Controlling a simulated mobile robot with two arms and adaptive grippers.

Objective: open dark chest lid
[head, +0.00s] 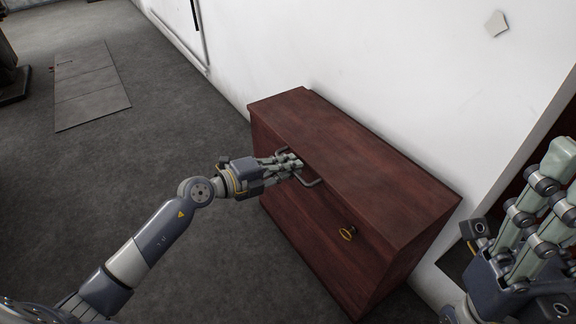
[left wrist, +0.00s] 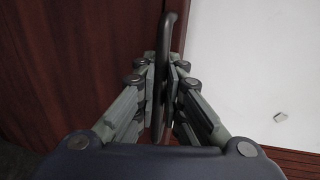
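The dark chest (head: 345,165) is a reddish-brown wooden box against the white wall, and its lid looks shut. A grey bar handle (head: 308,181) sits at the lid's front edge. My left gripper (head: 294,163) is at this handle. In the left wrist view the handle (left wrist: 165,60) runs between the fingers of my left gripper (left wrist: 165,85), which are closed in on it from both sides. My right gripper (head: 540,195) is at the right edge, away from the chest, with its fingers spread apart and nothing seen between them.
A white wall (head: 400,70) stands directly behind the chest. A flat grey panel (head: 90,85) lies on the floor at the far left. The grey carpet left of the chest is clear.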

